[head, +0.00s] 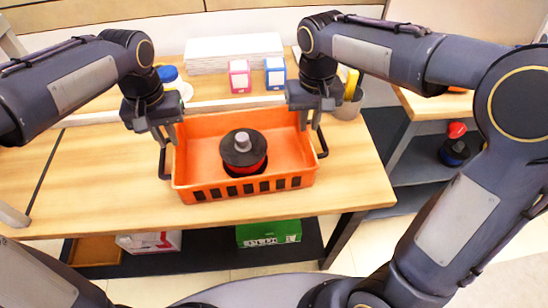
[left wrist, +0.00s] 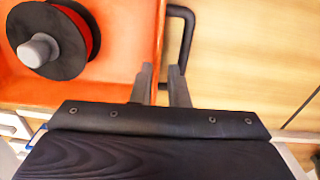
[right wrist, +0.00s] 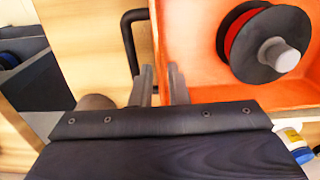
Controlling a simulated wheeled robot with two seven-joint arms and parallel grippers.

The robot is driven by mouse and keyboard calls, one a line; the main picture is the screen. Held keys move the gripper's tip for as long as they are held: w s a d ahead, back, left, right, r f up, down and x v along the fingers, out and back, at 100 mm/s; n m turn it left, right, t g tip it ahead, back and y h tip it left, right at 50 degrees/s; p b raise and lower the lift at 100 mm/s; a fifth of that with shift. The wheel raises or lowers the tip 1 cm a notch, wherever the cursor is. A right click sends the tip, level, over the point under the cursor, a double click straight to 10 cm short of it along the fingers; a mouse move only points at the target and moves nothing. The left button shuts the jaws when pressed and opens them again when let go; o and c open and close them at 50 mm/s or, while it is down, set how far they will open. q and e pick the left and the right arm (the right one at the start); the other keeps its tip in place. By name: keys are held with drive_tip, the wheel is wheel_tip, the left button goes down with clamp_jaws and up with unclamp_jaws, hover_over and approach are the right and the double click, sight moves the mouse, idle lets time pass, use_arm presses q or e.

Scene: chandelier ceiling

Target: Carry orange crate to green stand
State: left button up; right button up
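The orange crate (head: 245,190) stands upright on the wooden table, with a black handle on each side. A black and red spool (head: 243,152) lies inside it. My left gripper (head: 168,138) is at the crate's left wall, and my right gripper (head: 310,122) is at its right wall. In the left wrist view, two slightly parted fingers (left wrist: 162,80) point at the rim near the handle (left wrist: 186,35). The right wrist view shows the same of my right fingers (right wrist: 162,80). Whether they touch the wall is unclear. I cannot make out a green stand.
Behind the crate are a pink box (head: 239,77), a blue box (head: 275,73), a white stack (head: 232,50) and a blue-lidded container (head: 168,75). A green box (head: 268,233) sits on the lower shelf. Another shelf unit (head: 415,165) stands right, past a gap. The table's left part is clear.

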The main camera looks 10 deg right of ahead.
sight(185, 168)
use_arm(q)
drive_tip(key=shift+w+d+f, duration=0.15)
drive_tip(key=shift+w+d, duration=0.05)
drive_tip(key=shift+d, duration=0.15)
use_arm(e)
drive_tip(key=shift+w+f, duration=0.1)
drive_tip(key=shift+w, duration=0.05)
use_arm(q)
drive_tip(key=shift+a, duration=0.1)
drive_tip(key=shift+f, duration=0.1)
use_arm(e)
drive_tip(key=shift+f, duration=0.1)
